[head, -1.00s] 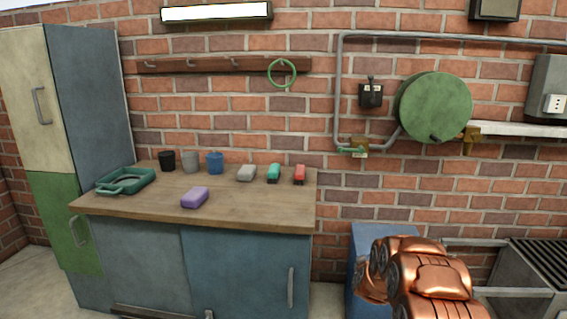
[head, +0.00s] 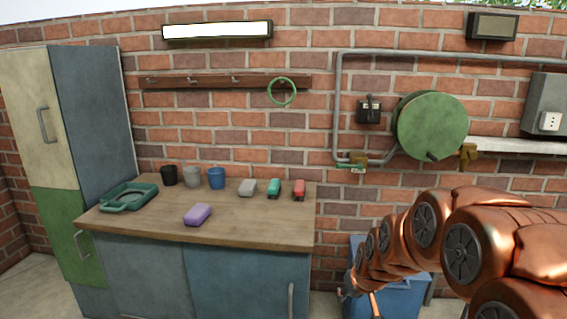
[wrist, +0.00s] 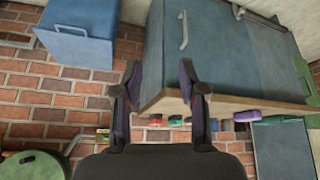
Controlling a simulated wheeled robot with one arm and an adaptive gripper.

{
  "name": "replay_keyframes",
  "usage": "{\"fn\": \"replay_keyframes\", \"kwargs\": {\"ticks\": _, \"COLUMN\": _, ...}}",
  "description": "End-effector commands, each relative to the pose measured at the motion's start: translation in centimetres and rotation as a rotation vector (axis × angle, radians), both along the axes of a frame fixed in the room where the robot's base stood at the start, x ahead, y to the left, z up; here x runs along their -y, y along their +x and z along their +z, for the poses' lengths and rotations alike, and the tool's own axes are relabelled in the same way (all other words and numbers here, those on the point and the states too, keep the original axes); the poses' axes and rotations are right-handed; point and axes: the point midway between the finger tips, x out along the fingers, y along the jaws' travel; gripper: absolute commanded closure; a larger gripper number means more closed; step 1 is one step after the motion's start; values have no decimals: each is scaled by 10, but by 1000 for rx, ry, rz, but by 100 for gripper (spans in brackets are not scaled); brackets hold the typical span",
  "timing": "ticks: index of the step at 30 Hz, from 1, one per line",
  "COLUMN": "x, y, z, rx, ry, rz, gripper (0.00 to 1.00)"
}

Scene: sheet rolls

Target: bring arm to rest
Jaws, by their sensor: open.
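My copper-coloured arm reaches in from the right edge of the head view, with its links running down and left in front of the blue box. Its far end is small and low there, so the jaws are hard to make out. In the wrist view, which is upside down, my gripper (wrist: 161,78) shows two dark fingers spread apart with nothing between them. The workbench (wrist: 240,102) shows behind and to the right of the fingers, with the brick wall beyond.
The workbench (head: 262,222) holds a green tray (head: 112,203), cups, a purple block (head: 197,214) and several small items. A blue box (head: 405,300) stands behind my arm. A green reel (head: 430,125) and pipes are on the wall. A tall cabinet (head: 95,120) stands left.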

Motion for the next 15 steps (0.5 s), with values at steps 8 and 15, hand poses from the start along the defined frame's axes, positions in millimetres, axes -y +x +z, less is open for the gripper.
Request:
{"fn": "replay_keyframes", "kwargs": {"ticks": 8, "x": -7, "y": -104, "z": 50, "rx": -189, "ry": 21, "rz": -29, "gripper": 59}}
{"fn": "replay_keyframes", "kwargs": {"ticks": 15, "x": -6, "y": -198, "z": 83, "rx": -353, "ry": 15, "rz": -78, "gripper": 59}}
